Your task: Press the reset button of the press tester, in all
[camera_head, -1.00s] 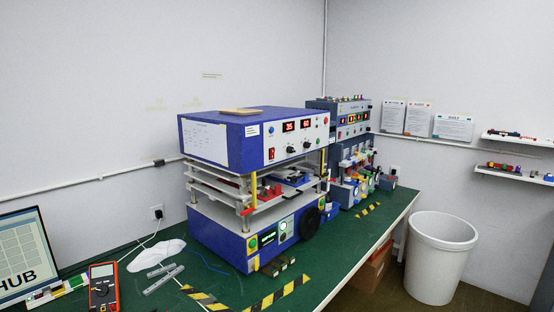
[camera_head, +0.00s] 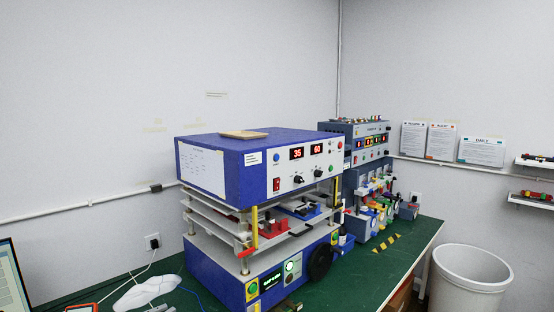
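The press tester (camera_head: 240,160) is a blue and white machine on the green table, left of the middle in the head view. Its upper front panel (camera_head: 308,166) has two red displays reading 35 and 60, black knobs, a red switch (camera_head: 276,184), a blue button (camera_head: 276,157) and a red button (camera_head: 340,145). Its lower front has a green button (camera_head: 252,288), a lit green-white round button (camera_head: 293,267), a dark display and a black round part. Which button is the reset button cannot be read. Neither of my grippers is in view.
A second grey-blue tester (camera_head: 362,150) stands behind to the right. A white bin (camera_head: 470,280) stands on the floor at the right. A laptop (camera_head: 12,275) and white cables are at the lower left. The table's right part (camera_head: 375,275) is mostly clear.

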